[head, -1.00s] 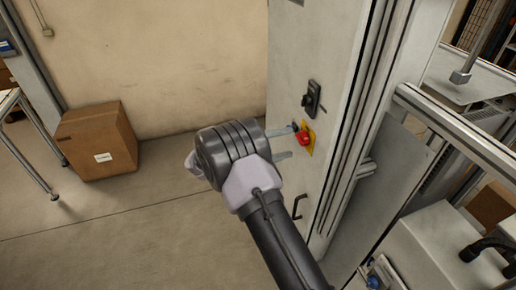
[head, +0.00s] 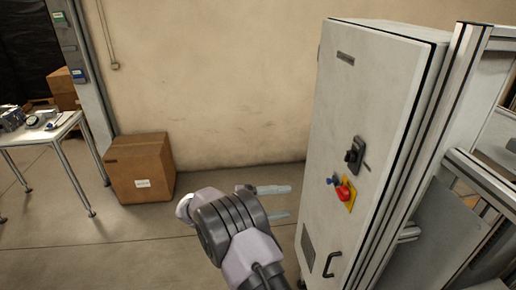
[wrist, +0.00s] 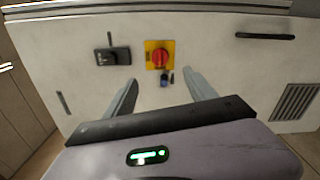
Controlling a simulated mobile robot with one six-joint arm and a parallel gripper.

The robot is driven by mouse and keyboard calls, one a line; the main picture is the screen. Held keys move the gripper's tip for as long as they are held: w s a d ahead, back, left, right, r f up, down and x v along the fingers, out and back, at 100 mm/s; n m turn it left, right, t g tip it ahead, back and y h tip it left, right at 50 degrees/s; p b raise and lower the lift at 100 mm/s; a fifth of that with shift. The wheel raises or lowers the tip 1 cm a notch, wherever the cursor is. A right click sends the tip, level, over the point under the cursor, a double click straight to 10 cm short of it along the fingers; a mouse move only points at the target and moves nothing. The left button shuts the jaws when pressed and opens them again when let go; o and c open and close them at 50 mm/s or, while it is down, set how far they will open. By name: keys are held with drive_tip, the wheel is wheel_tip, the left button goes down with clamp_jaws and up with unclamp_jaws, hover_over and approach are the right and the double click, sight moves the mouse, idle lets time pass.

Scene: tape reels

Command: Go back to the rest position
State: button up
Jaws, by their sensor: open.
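My gripper (head: 278,202) is open and empty in the head view, left of the grey control cabinet (head: 375,110) and apart from it. In the wrist view my gripper (wrist: 160,88) has its two fingers spread, pointing at the cabinet door. Between and beyond the fingers is a red knob (wrist: 160,59) on a yellow plate. The same red knob (head: 343,194) shows on the cabinet front in the head view. My arm comes up from the bottom of the head view.
A black switch handle (head: 355,154) and a door handle (head: 331,264) stick out from the cabinet. A cardboard box (head: 140,168) stands on the floor by the wall. A table (head: 45,133) is at the left. Open floor lies between the box and the cabinet.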

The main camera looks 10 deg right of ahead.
drive_tip(key=s+d+r+m+g+y+b, duration=0.1)
drive_tip(key=s+d+y+b, duration=0.35)
drive_tip(key=s, duration=0.35)
drive_tip(key=s+d+m+g+y+b, duration=0.1)
drive_tip(key=s+d+y+b, duration=0.3)
drive_tip(key=s, duration=0.3)
drive_tip(key=s+a+f+m+t+y+b, duration=0.2)
drive_tip(key=s+a+f+t+y+b, duration=0.1)
drive_tip(key=s, duration=0.4)
drive_tip(key=s+a+f+m+t+y+b, duration=0.3)
drive_tip(key=s+a+t+y+b, duration=0.1)
drive_tip(key=s+a+y, duration=0.4)
drive_tip(key=shift+a+b, duration=0.25)
drive_tip(key=shift+b, duration=0.15)
